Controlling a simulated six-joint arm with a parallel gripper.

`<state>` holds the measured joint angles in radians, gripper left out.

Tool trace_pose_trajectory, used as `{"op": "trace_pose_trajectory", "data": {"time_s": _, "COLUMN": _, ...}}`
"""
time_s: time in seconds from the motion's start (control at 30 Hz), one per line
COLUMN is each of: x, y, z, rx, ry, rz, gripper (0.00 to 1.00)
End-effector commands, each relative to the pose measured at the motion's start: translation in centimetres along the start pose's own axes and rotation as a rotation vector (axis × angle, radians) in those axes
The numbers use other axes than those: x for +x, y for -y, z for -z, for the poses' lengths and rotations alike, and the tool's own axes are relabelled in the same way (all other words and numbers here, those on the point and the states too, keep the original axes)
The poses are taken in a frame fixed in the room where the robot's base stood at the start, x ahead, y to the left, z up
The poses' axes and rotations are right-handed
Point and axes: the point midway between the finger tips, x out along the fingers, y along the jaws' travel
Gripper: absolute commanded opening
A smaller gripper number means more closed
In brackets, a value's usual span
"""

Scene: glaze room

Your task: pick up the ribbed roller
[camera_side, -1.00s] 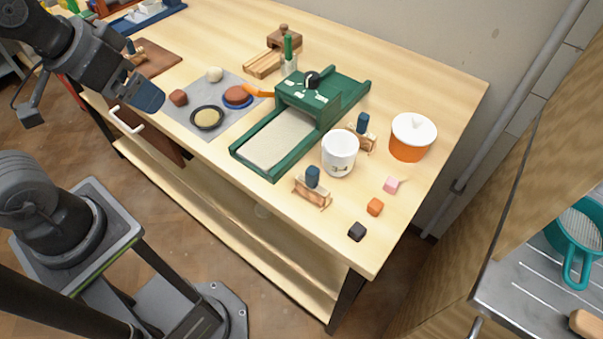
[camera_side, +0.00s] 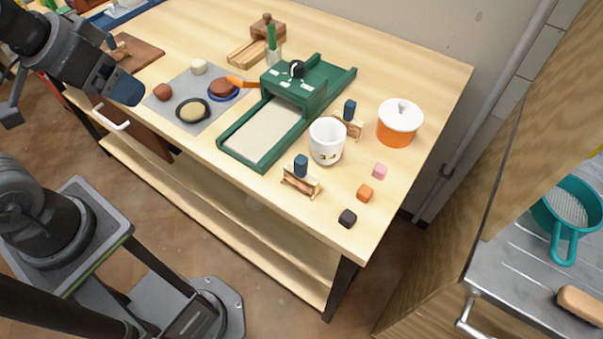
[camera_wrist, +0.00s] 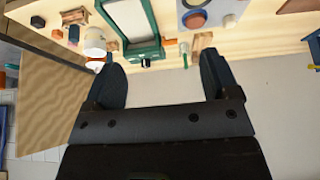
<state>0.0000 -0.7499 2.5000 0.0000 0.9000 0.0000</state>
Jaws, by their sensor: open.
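Small rollers with dark blue handles sit in wooden stands on the table. One (camera_side: 301,168) is near the front edge, left of the white canister; another (camera_side: 350,110) is behind the canister, beside the green slab roller. A third tan piece (camera_side: 119,50) lies on the brown board, partly behind my arm. I cannot tell which is ribbed. The front one appears in the wrist view (camera_wrist: 73,34), at upper left. My gripper (camera_side: 127,88) is over the table's left end, apart from the rollers. In the wrist view it (camera_wrist: 160,65) is open and empty.
The green slab roller (camera_side: 229,149) fills the middle of the table. The white canister (camera_side: 326,143) and orange lidded pot (camera_side: 398,132) stand right of it.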

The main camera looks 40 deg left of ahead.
Motion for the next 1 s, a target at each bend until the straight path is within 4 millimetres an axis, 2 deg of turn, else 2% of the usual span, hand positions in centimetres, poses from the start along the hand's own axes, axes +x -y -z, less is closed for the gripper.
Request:
{"op": "trace_pose_trajectory", "data": {"time_s": 0.03, "x": 0.0, "y": 0.0, "z": 0.0, "rx": 0.0, "ry": 0.0, "rz": 0.0, "gripper": 0.76}}
{"op": "trace_pose_trajectory", "data": {"time_s": 0.3, "x": 0.0, "y": 0.0, "z": 0.0, "rx": 0.0, "ry": 0.0, "rz": 0.0, "gripper": 0.52}}
{"op": "trace_pose_trajectory", "data": {"time_s": 0.53, "x": 0.0, "y": -0.1, "z": 0.1, "rx": 0.009, "ry": 0.003, "rz": -0.001, "gripper": 0.52}}
{"op": "trace_pose_trajectory", "data": {"time_s": 0.63, "x": -0.1, "y": -0.6, "z": 1.0, "rx": 0.068, "ry": 0.027, "rz": -0.011, "gripper": 0.52}}
{"op": "trace_pose_trajectory", "data": {"time_s": 0.77, "x": 0.1, "y": -2.4, "z": 3.5, "rx": 0.257, "ry": 0.095, "rz": -0.041, "gripper": 0.52}}
{"op": "trace_pose_trajectory", "data": {"time_s": 1.0, "x": 2.5, "y": -8.8, "z": 8.6, "rx": 0.742, "ry": 0.249, "rz": -0.125, "gripper": 0.52}}
